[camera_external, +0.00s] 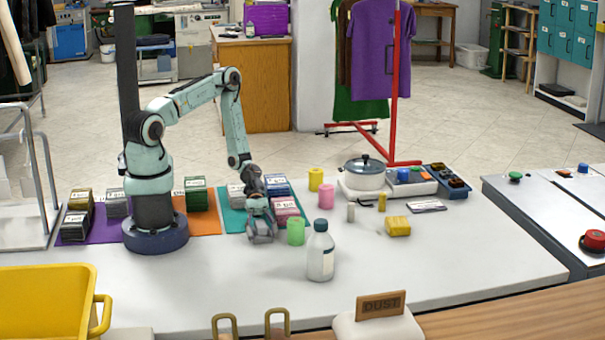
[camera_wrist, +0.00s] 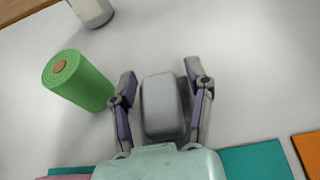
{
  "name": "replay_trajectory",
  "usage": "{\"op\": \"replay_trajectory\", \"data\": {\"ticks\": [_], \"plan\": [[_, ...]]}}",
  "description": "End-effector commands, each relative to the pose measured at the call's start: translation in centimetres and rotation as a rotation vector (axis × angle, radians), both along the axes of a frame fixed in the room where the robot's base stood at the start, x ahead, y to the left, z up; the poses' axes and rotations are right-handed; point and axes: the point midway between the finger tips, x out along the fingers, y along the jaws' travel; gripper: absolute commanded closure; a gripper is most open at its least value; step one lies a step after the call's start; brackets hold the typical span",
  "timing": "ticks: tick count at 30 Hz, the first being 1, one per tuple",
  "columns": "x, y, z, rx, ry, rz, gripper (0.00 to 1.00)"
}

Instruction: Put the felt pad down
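A grey block with rounded edges, which looks like the felt pad (camera_wrist: 162,108), sits between the two fingers of my gripper (camera_wrist: 162,76) in the wrist view. The fingers lie close along both its sides, and I take them as shut on it. In the external view my gripper (camera_external: 262,232) points down, low over the white table at the front edge of the teal mat (camera_external: 232,222). There the pad is hard to tell from the grey fingers. I cannot tell whether its underside touches the table.
A green roll (camera_external: 296,231) stands close to the right of my gripper, with a white bottle (camera_external: 320,256) beyond it. An orange mat (camera_external: 204,222) is to the left. The table (camera_external: 215,270) in front is clear.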

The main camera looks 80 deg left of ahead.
Motion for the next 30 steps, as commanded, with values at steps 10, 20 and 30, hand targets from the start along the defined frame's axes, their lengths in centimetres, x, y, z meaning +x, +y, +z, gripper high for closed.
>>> {"op": "replay_trajectory", "data": {"ticks": [10,20,30], "plan": [[0.0,0.0,0.3,0.001,0.0,0.0,0.87],[0.1,0.1,5.6,0.005,-0.005,0.001,0.87],[0.1,0.1,11.8,0.003,-0.005,0.001,0.87]]}}
